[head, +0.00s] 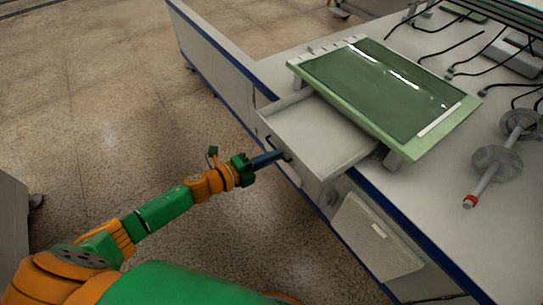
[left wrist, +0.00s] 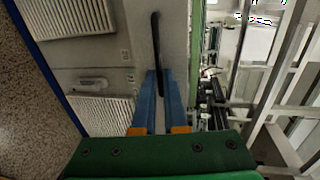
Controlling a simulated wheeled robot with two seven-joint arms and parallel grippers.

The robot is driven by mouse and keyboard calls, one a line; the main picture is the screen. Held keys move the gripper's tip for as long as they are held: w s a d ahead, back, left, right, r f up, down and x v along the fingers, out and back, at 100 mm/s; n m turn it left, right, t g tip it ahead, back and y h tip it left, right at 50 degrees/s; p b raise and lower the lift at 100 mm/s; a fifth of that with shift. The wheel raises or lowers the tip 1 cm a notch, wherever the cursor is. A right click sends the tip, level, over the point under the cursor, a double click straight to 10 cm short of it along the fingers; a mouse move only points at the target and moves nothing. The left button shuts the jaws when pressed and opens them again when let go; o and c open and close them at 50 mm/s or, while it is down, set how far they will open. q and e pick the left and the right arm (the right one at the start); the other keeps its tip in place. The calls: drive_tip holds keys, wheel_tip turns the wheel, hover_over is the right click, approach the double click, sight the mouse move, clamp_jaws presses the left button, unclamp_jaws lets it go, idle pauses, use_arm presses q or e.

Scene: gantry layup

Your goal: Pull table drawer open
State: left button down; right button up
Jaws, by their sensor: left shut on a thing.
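The table drawer (head: 322,137) is a light grey box standing well out from the table's side in the head view, with its empty inside showing. Its front carries a dark bar handle (left wrist: 155,45), seen upright in the left wrist view. My left gripper (head: 280,155) reaches the drawer front from the left. Its blue fingers (left wrist: 158,90) are close together around the lower part of the handle and shut on it. The exact contact is partly hidden by the fingers. My right gripper is in neither view.
The table (head: 285,70) has a grey top with a blue edge. A green framed panel (head: 380,85) lies above the drawer's far side. A grey spool-like part (head: 492,163) lies at the right. A vented panel (head: 375,238) is below the drawer.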

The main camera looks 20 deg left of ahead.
use_arm(q)
drive_tip(key=shift+w, duration=0.1)
drive_tip(key=c, duration=1.4)
unclamp_jaws()
drive_tip(key=o, duration=0.4)
drive_tip(key=shift+o, duration=0.2)
drive_tip(key=v, duration=0.7)
drive_tip(key=shift+p, duration=0.45)
drive_tip(key=shift+f, duration=0.1)
